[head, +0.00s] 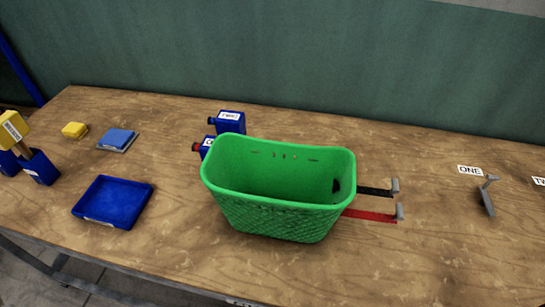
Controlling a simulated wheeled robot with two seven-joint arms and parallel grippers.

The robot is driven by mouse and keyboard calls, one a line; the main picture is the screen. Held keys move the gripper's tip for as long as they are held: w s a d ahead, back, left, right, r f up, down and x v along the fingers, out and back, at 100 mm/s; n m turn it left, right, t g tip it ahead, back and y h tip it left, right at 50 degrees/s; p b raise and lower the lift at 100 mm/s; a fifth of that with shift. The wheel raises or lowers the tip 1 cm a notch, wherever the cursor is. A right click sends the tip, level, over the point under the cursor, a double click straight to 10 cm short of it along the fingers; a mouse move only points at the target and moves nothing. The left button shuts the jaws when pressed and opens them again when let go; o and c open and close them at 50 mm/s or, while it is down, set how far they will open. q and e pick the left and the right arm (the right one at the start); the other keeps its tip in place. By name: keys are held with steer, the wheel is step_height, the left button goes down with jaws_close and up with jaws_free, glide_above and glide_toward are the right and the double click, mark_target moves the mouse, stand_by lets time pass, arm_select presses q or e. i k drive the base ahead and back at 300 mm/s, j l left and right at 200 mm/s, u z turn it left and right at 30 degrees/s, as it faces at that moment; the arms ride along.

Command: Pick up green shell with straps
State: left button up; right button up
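The green shell (278,216) is a basket-like tub with an open top and a woven outer wall. It stands upright near the middle of the wooden table. Two straps come out from its right side: a black strap (374,191) and a red strap (370,215) below it. Each strap lies towards the right and ends in a small grey piece. The far ends of the straps behind the shell are hidden. Neither of my grippers is in the head view.
Two blue blocks (230,122) stand just behind the shell. A blue tray (113,201), a blue pad (118,139) and a yellow block (75,130) lie at the left. A grey tool (486,198) lies at the right near a "ONE" label (470,170). The wooden table (440,260) is clear at front right.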

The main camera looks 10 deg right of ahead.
mark_target(240, 179)
steer(key=k+j+z, duration=0.1)
steer(key=j+z, duration=0.3)
steer(key=k+j+z, duration=0.1)
steer(key=z, duration=0.3)
steer(key=k+j+z, duration=0.15)
steer(key=z, duration=0.25)
steer(key=k, duration=0.1)
